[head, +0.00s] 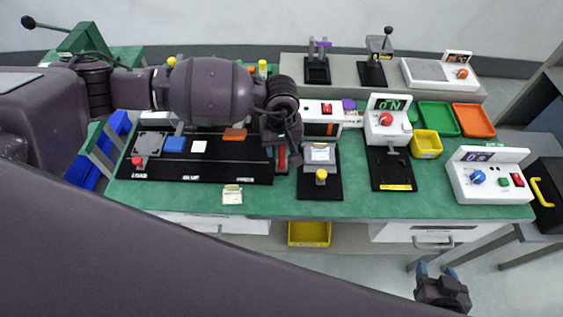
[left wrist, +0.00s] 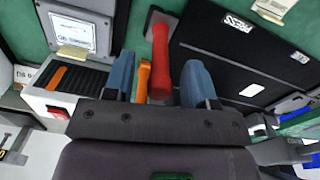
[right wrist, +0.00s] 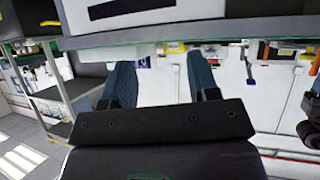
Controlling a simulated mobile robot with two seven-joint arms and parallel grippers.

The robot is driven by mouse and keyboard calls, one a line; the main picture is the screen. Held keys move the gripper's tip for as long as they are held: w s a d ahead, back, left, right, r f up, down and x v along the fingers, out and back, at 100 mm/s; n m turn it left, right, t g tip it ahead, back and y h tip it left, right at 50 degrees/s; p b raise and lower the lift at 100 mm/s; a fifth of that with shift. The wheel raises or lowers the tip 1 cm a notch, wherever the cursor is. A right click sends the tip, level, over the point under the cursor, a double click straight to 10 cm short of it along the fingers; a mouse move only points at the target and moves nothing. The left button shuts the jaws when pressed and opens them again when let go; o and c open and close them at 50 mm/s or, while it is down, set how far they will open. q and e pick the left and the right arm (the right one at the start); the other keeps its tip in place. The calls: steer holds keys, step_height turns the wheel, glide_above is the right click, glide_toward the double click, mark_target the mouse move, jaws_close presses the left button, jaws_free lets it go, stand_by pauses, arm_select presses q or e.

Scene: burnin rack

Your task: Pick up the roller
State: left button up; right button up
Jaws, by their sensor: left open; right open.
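The roller (left wrist: 160,48) has a red handle and a dark head. In the left wrist view the handle lies between the two blue fingers of my left gripper (left wrist: 159,78), with gaps on both sides. In the head view the red of the roller (head: 281,157) shows just below my left gripper (head: 283,150), which hides part of it, on the green bench between two black boards. My left gripper is open. My right gripper (head: 436,271) is open and empty in front of the bench at lower right; its fingers also show in the right wrist view (right wrist: 160,85).
A long black board (head: 220,173) lies left of the roller, and a board with a grey press plate (head: 319,153) lies right. An orange piece (left wrist: 142,82) shows beside the handle. White machines (head: 487,180) and coloured bins (head: 426,144) stand further right. The front bench strip is mostly clear.

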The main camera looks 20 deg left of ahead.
arm_select(q)
steer(key=shift+f, duration=0.65)
steer(key=shift+c, duration=0.3)
steer(key=c, duration=0.5)
jaws_close()
steer(key=shift+r, duration=0.25)
step_height(320, 180, up, 20)
steer(key=b, duration=0.1)
steer(key=shift+f, duration=0.25)
arm_select(e)
steer(key=shift+s+d+f, duration=0.1)
steer(key=shift+f, duration=0.5)
